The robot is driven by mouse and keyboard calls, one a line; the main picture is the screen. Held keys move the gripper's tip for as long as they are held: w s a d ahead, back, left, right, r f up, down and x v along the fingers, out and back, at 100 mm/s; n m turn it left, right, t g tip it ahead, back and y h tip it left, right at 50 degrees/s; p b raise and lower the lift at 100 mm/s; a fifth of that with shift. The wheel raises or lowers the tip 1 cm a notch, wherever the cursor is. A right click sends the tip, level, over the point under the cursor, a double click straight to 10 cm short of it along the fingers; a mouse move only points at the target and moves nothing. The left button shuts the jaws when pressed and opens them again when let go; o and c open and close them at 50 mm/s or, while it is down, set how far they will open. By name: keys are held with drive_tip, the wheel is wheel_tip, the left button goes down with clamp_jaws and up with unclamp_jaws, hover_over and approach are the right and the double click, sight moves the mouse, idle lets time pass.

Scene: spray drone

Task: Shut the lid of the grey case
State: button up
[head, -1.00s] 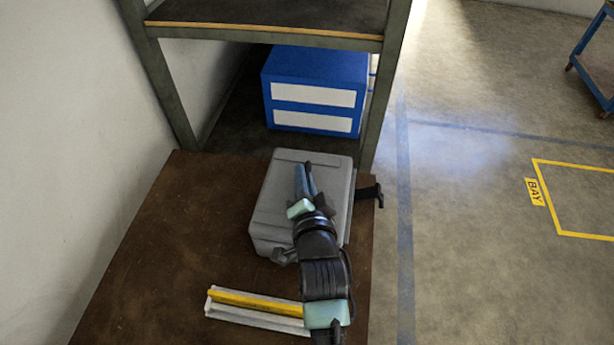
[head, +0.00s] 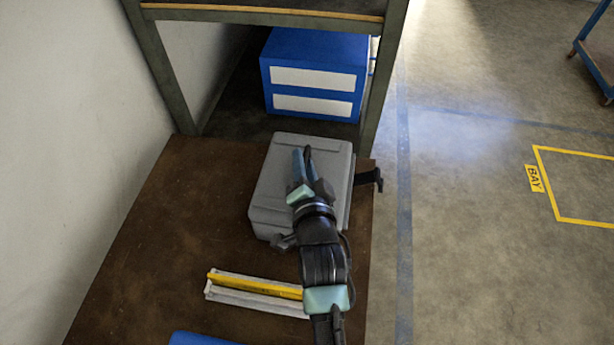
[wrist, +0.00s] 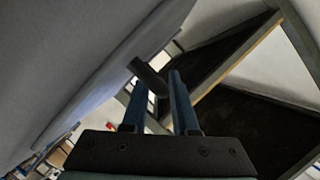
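The grey case (head: 277,175) stands on the brown table. Its lid (head: 330,150) lies over the body in the head view; whether it is fully down cannot be told. A latch shows at the front, partly behind my arm. My gripper (head: 304,152) is over the lid, fingers pointing toward the far side. In the wrist view my gripper (wrist: 158,82) has its fingers apart with a narrow gap and grips nothing visible. A large grey surface, seemingly the lid (wrist: 75,70), fills the left, close beside the fingers. A dark bar shows near the left fingertip.
A black handle-like part (head: 368,179) juts out at the case's right. A yellow and white piece (head: 250,288) lies in front on the table (head: 150,250). A blue box with white panels (head: 314,50) stands behind, under the shelf. The table's left part is clear.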

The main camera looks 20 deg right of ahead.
drive_tip(key=v, duration=1.2)
drive_tip(key=shift+s+a, duration=0.15)
drive_tip(key=shift+s, duration=0.1)
